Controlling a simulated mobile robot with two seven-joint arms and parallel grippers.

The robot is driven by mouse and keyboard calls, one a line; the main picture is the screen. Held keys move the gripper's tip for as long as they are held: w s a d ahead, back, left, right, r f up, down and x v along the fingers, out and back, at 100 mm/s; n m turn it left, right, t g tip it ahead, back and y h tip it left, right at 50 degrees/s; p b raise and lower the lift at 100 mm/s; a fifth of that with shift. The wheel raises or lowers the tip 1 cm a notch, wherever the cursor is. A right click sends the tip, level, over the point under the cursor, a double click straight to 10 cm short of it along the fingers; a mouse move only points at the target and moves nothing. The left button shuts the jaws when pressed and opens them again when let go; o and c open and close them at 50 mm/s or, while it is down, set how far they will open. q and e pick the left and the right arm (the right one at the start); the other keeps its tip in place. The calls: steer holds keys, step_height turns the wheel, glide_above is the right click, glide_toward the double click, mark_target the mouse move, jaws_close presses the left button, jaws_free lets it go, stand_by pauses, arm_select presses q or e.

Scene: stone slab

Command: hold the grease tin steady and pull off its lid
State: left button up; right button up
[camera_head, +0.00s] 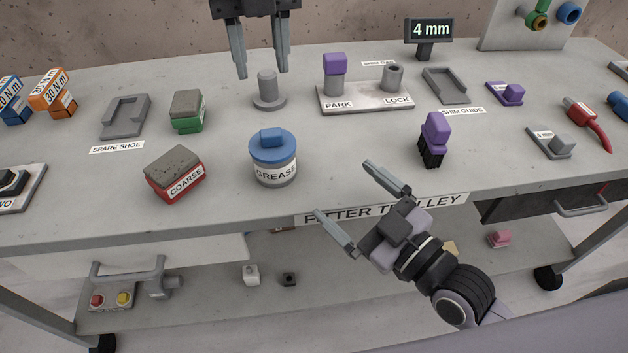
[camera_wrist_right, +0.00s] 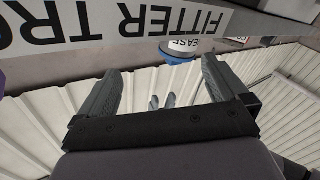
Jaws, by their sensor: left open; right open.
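The grease tin (camera_head: 274,172) stands upright near the front of the slab, a grey body with a white GREASE label. Its blue lid (camera_head: 272,149) with a block-shaped knob sits on top. The tin also shows upside down in the right wrist view (camera_wrist_right: 187,46), beyond the fingers. My left gripper (camera_head: 262,74) is open and empty, pointing down behind the tin, near a grey peg. My right gripper (camera_head: 343,188) is open and empty to the right of the tin, near the front edge, with its fingers spread toward the tin but apart from it.
A red COARSE block (camera_head: 174,178) stands left of the tin, with a green-based block (camera_head: 187,112) behind it. The grey peg (camera_head: 267,88) is behind the tin. A purple-topped brush (camera_head: 434,138) stands to the right. The PARK/LOCK plate (camera_head: 366,98) lies further back.

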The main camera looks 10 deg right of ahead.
mark_target(289, 168)
steer(key=w+a+m, duration=0.1)
steer(key=w+a+g+y, duration=0.1)
steer(key=a, duration=0.1)
steer(key=w+a+m, duration=0.1)
steer(key=a, duration=0.1)
steer(key=shift+w+a+r+m+g+y, duration=0.2)
steer(key=shift+w+a+m+g+y, duration=0.05)
steer(key=shift+m+g+y, duration=0.05)
steer(key=shift+x, duration=3.45)
steer(key=c, duration=1.5)
steer(key=shift+c, duration=0.2)
